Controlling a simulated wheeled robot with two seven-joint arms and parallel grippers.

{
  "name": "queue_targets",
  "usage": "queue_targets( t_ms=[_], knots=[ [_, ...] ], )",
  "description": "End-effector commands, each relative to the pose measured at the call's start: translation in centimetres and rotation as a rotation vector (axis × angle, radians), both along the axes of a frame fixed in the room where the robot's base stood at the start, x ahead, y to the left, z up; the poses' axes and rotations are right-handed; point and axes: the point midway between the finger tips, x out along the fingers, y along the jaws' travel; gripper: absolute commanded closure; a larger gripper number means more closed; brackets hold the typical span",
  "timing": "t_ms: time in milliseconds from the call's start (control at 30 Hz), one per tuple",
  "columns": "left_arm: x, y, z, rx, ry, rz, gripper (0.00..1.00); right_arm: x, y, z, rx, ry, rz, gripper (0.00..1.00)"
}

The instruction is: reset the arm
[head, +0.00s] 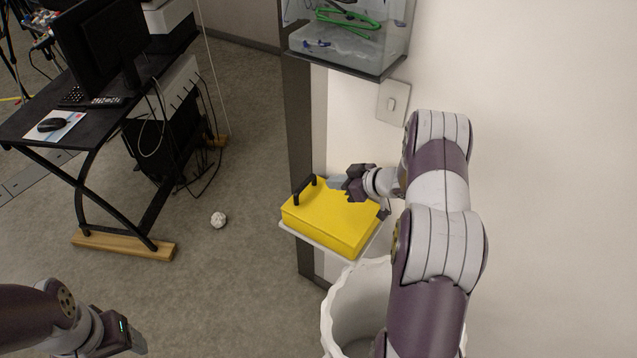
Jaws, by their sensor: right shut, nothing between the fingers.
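My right arm (432,220) reaches up along the right side of the head view, in front of the wall. My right gripper (338,183) is shut and empty, just above the back part of a yellow box (330,220) with a black handle. I cannot tell whether it touches the box. My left gripper (137,340) is low at the left, over the floor. Its fingers are small and partly cut off by the picture's edge, so their opening is unclear.
The yellow box sits on a small white shelf (325,252) at the wall. A white bin (340,305) stands below my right arm. A glass case (345,35) hangs above. A black desk (105,115) stands at left. A crumpled white ball (218,220) lies on open floor.

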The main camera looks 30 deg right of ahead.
Motion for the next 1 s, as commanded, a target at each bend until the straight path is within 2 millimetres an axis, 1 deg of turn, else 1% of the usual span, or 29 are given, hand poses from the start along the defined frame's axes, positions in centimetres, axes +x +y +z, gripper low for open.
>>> queue_targets(
  t_ms=[33, 100, 200, 400, 467, 533, 567, 600, 633, 667, 700, 733, 767, 800, 867, 900, 1000],
  knots=[
    [0.0, 0.0, 0.0, 0.000, 0.000, 0.000, 0.30, -0.8, -0.6, 0.7, -0.001, -0.002, -0.005, 1.00],
    [0.0, 0.0, 0.0, 0.000, 0.000, 0.000, 0.30, -1.7, -1.0, 1.4, -0.001, -0.004, -0.003, 1.00],
    [0.0, 0.0, 0.0, 0.000, 0.000, 0.000, 0.30, -2.5, -1.4, 2.0, -0.002, -0.006, -0.001, 1.00],
    [0.0, 0.0, 0.0, 0.000, 0.000, 0.000, 0.30, -2.9, -1.6, 2.2, -0.003, -0.007, 0.000, 1.00],
    [0.0, 0.0, 0.0, 0.000, 0.000, 0.000, 0.30, -2.9, -1.9, 1.9, -0.032, -0.004, 0.002, 1.00],
    [0.0, 0.0, 0.0, 0.000, 0.000, 0.000, 0.30, -3.1, -3.7, 0.4, -0.105, 0.046, -0.077, 1.00],
    [0.0, 0.0, 0.0, 0.000, 0.000, 0.000, 0.30, -3.8, -4.8, -0.8, -0.136, 0.098, -0.148, 1.00],
    [0.0, 0.0, 0.0, 0.000, 0.000, 0.000, 0.30, -5.3, -6.6, -1.9, -0.186, 0.191, -0.275, 1.00],
    [0.0, 0.0, 0.1, 0.000, 0.000, 0.000, 0.30, -6.7, -7.4, -2.0, -0.227, 0.276, -0.369, 1.00],
    [0.0, 0.0, 0.2, 0.000, 0.000, 0.000, 0.30, -8.3, -7.3, -1.7, -0.262, 0.371, -0.452, 1.00],
    [0.0, 0.0, 0.4, 0.000, 0.000, 0.000, 0.30, -10.8, -5.9, -0.6, -0.295, 0.510, -0.542, 1.00],
    [0.0, 0.0, 0.5, 0.000, 0.000, 0.000, 0.30, -13.0, -4.0, 0.4, -0.305, 0.618, -0.591, 1.00],
    [0.0, 0.0, 0.5, 0.000, 0.000, 0.000, 0.30, -15.1, -1.8, 1.4, -0.302, 0.708, -0.622, 1.00],
    [0.0, 0.0, 0.6, 0.000, 0.000, 0.000, 0.30, -17.6, 1.1, 2.6, -0.290, 0.808, -0.642, 1.00],
    [0.0, 0.0, 0.7, 0.000, 0.000, 0.000, 0.30, -20.7, 5.3, 4.4, -0.261, 0.919, -0.647, 1.00],
    [0.0, 0.0, 0.8, 0.000, 0.000, 0.000, 0.30, -22.5, 7.8, 5.6, -0.241, 0.969, -0.639, 1.00],
    [0.0, 0.0, 1.0, 0.000, 0.000, 0.000, 0.30, -25.5, 13.1, 8.1, -0.201, 1.012, -0.597, 1.00]
  ],
)
